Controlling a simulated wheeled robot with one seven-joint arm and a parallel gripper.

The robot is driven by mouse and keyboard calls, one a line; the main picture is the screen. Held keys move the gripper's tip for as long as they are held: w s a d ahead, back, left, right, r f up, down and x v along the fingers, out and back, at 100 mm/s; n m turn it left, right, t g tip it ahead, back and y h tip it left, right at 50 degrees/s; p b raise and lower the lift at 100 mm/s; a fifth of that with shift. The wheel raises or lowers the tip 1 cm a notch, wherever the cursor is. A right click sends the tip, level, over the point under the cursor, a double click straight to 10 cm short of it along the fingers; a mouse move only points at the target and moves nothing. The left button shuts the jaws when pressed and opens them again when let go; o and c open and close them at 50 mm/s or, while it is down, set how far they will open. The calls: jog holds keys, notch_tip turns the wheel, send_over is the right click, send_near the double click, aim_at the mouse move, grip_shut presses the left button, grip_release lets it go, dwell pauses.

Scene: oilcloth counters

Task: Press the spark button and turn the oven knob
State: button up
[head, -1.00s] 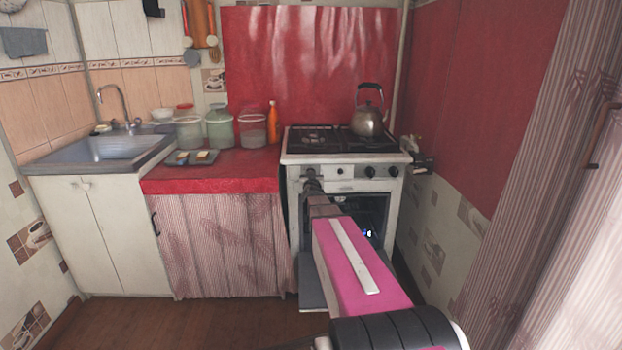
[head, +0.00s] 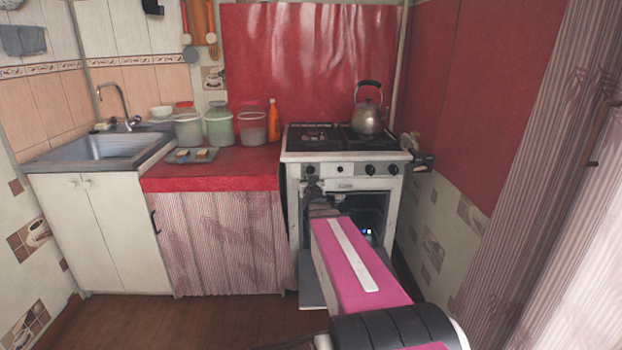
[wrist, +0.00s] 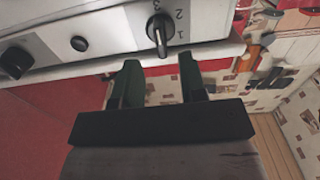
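The white stove (head: 346,158) stands against the red wall, with a row of controls on its front panel. The oven knob (wrist: 157,32), black with numbers around it, is at the top of the wrist view. It appears to be the leftmost knob in the head view (head: 310,170). The small black spark button (wrist: 79,44) is left of it in the wrist view, and also shows in the head view (head: 340,170). My gripper (wrist: 160,78) is open, its two dark fingers apart and empty, just below the knob in the wrist view. In the head view it is partly hidden by my arm.
The oven door (head: 312,285) hangs open below the panel, partly behind my arm. A kettle (head: 368,118) stands on the hob. A red counter (head: 210,183) with jars is to the left. Another black knob (wrist: 15,62) lies further left in the wrist view.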

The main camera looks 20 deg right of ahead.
jog(key=shift+v, duration=2.25)
